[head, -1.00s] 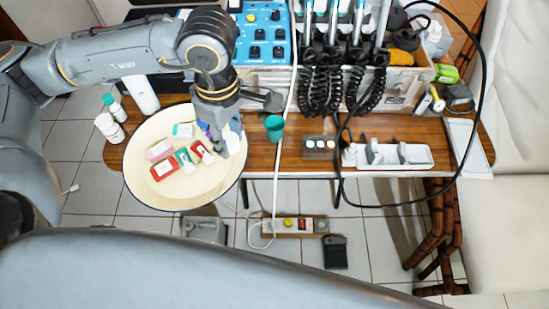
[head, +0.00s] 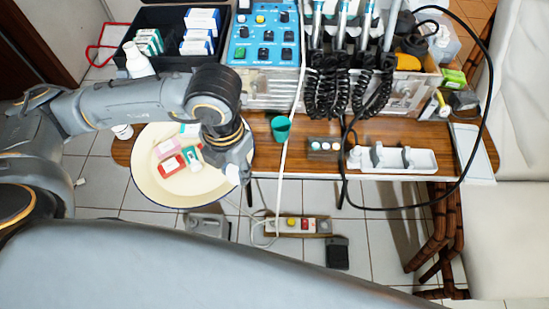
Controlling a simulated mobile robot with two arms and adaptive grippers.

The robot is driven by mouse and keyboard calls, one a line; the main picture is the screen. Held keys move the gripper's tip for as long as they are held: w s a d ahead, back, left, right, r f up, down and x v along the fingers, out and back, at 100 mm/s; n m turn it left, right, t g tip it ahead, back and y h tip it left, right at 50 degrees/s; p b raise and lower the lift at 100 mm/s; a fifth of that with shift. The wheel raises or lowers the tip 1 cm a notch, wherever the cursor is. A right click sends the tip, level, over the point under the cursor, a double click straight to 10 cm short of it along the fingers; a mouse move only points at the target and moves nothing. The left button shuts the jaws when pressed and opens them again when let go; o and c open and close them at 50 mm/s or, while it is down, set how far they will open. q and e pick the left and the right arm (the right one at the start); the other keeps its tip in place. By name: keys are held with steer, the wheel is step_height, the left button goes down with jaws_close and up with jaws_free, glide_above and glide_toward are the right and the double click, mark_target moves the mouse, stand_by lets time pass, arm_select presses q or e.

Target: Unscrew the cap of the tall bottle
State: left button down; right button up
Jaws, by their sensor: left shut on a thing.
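My left gripper (head: 241,177) hangs at the right rim of the large cream plate (head: 152,195). It is shut on a small white thing (head: 233,174), mostly hidden by the fingers; I cannot tell what it is. A tall white bottle (head: 138,64) stands upright at the back left, apart from the gripper, with its top toward me. The lower part of another white bottle (head: 123,131) shows below my left arm, its remainder hidden. I cannot tell for certain which is the task's tall bottle. My right gripper is not in view.
Small boxes, one red (head: 172,166), lie on the plate. A teal cup (head: 281,127) stands right of it. A blue control box (head: 265,40) and coiled cords fill the back. A white tray (head: 425,161) is at right. A white cable hangs close to my left gripper.

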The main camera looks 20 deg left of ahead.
arm_select(q)
steer(key=w+d+f+p, duration=0.2)
steer(key=w+d+f, duration=0.15)
steer(key=w, duration=0.45)
glide_above(274, 161)
step_height(274, 161, down, 6)
steer(key=shift+s+f, duration=0.1)
steer(key=shift+s, duration=0.05)
steer(key=f, duration=0.3)
steer(key=shift+w+f, duration=0.2)
steer(key=shift+f, duration=0.2)
steer(key=c, duration=0.9)
jaws_free()
steer(key=shift+c, duration=0.2)
steer(key=shift+r, duration=0.1)
